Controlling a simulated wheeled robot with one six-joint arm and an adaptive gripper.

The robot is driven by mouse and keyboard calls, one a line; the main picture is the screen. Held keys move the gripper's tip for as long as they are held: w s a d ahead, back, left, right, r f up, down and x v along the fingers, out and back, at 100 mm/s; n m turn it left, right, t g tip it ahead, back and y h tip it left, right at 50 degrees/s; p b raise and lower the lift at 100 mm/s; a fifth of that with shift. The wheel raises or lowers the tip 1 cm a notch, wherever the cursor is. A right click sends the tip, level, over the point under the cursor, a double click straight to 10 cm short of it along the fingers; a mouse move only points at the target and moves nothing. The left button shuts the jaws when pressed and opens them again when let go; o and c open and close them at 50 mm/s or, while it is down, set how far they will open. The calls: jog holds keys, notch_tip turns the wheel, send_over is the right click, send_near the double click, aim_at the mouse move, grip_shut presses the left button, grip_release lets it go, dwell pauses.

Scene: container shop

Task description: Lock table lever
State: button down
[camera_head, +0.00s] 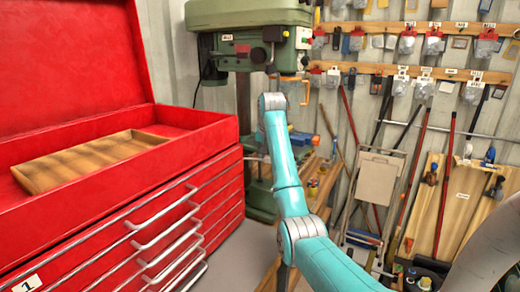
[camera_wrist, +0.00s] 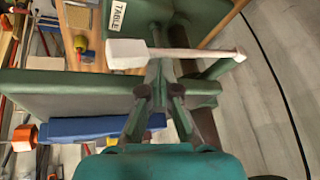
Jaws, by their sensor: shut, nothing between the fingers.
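The table lever (camera_wrist: 190,54) shows in the wrist view as a pale bar with a thick white block at its left end and a narrower right end. It lies across the picture beside a label reading TABLE (camera_wrist: 118,14). My gripper (camera_wrist: 157,68) is shut and empty, with its fingertips close to the middle of the bar; I cannot tell whether they touch it. In the head view the green drill press (camera_head: 250,30) stands behind my arm. The lever and my gripper cannot be made out there.
A red tool chest (camera_head: 120,190) with an open lid and a wooden tray (camera_head: 90,160) fills the left. A folded step stool (camera_head: 375,185) and long-handled tools stand at the right wall.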

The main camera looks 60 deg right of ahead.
jog(key=shift+s+d+f, duration=0.1)
jog(key=shift+s+f, duration=0.25)
jog(key=shift+f, duration=0.25)
jog(key=shift+s+d+f, duration=0.1)
jog(key=shift+s+f, duration=0.2)
jog(key=shift+f, duration=0.3)
dwell(1.2)
jog(key=shift+w+a+r, duration=0.1)
jog(key=shift+w+a+r, duration=0.1)
jog(key=shift+w+r, duration=0.3)
jog(key=shift+r, duration=0.35)
jog(key=shift+w+r, duration=0.35)
jog(key=shift+r, duration=0.35)
jog(key=shift+w+a+r, duration=0.1)
jog(key=shift+w+r, duration=0.25)
jog(key=shift+r, duration=0.4)
jog(key=shift+w+a+r, duration=0.1)
jog(key=shift+w+r, duration=0.25)
jog(key=shift+r, duration=0.45)
jog(key=shift+w+r, duration=0.35)
jog(key=shift+r, duration=0.4)
jog(key=shift+w+a+r, duration=0.1)
jog(key=shift+w+r, duration=0.25)
jog(key=shift+r, duration=0.4)
jog(key=shift+w+d+r, duration=0.1)
jog(key=shift+w+r, duration=0.2)
jog(key=shift+r, duration=0.45)
jog(key=shift+w+a+r, duration=0.1)
jog(key=shift+w+r, duration=0.25)
jog(key=shift+r, duration=0.4)
